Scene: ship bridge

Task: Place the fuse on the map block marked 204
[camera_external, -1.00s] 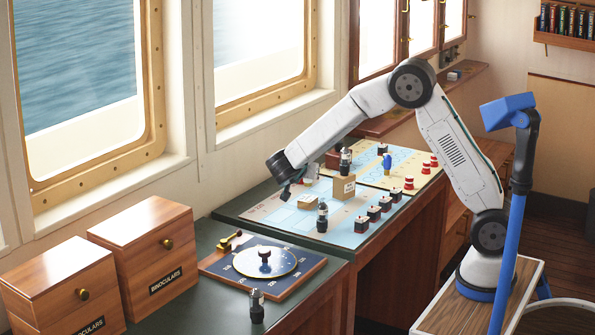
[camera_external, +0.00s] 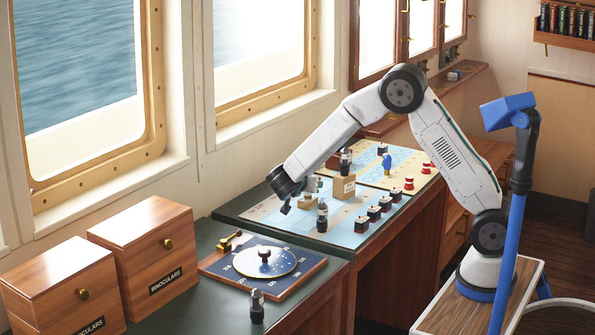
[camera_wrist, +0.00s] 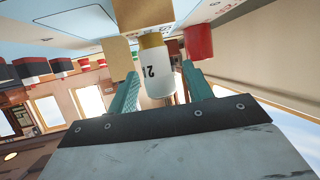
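The fuse (camera_wrist: 158,75) is a white cylinder with a brass end and a partly readable black mark, seen between my gripper's teal fingers (camera_wrist: 160,82) in the wrist view. My gripper (camera_external: 298,200) appears shut on it, low over the chart table; a small gap seems to show by one finger. In the external view the fuse (camera_external: 314,184) is small and partly hidden. A low tan map block (camera_external: 309,203) lies just below it. A taller tan map block (camera_external: 344,188) stands to the right, its label unreadable. A tan block (camera_wrist: 120,58) shows beside the fuse in the wrist view.
A dark bottle-like piece (camera_external: 322,217) stands in front of the low block; another (camera_external: 345,162) stands behind the tall one. Red pieces (camera_external: 408,183) and a blue one (camera_external: 387,162) stand farther right. A dial board (camera_external: 265,262) lies nearer.

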